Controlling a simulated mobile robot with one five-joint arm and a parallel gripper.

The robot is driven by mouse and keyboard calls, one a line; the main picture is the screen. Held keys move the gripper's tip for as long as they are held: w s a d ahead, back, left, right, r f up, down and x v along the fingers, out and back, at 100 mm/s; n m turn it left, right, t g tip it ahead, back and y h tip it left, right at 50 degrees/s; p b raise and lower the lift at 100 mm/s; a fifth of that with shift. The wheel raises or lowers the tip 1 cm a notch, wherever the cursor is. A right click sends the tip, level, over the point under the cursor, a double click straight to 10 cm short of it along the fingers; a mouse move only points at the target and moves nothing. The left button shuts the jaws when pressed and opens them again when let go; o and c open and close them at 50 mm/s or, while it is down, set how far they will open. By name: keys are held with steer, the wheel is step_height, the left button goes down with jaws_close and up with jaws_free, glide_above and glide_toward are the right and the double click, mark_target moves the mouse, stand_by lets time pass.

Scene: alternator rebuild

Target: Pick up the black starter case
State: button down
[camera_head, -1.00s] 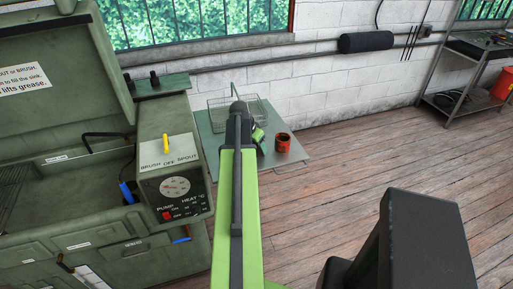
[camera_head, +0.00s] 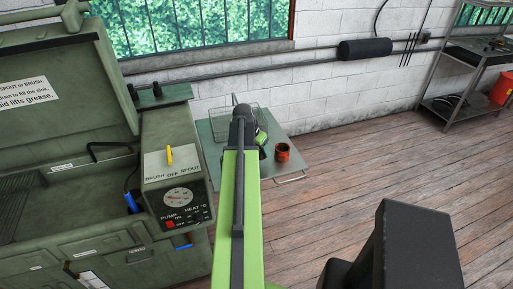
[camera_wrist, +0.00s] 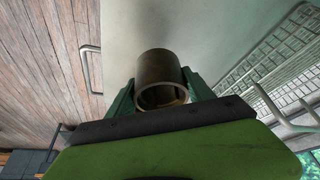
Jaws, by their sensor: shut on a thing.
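The starter case (camera_wrist: 158,68) is a dark, brownish hollow cylinder, its open end facing the wrist camera. My gripper (camera_wrist: 160,88) has its green fingers on either side of it, shut on it. The grey tabletop shows behind the case; I cannot tell whether the case is clear of it. In the head view my gripper (camera_head: 262,139) is a small green patch beyond the end of my arm. The arm hides most of it and the case there.
A red can (camera_head: 283,152) stands on the small grey table (camera_head: 285,171), right of my gripper. A wire basket (camera_head: 228,122) sits at the table's back. A green parts washer (camera_head: 178,190) is close on the left. Open wooden floor lies to the right.

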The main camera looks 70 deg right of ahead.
steer(key=s+a+r+p, duration=0.3)
steer(key=s+r+p, duration=0.2)
steer(key=s, duration=0.4)
steer(key=shift+s+a+r, duration=0.3)
steer(key=shift+a+r, duration=0.05)
steer(key=shift+r, duration=0.1)
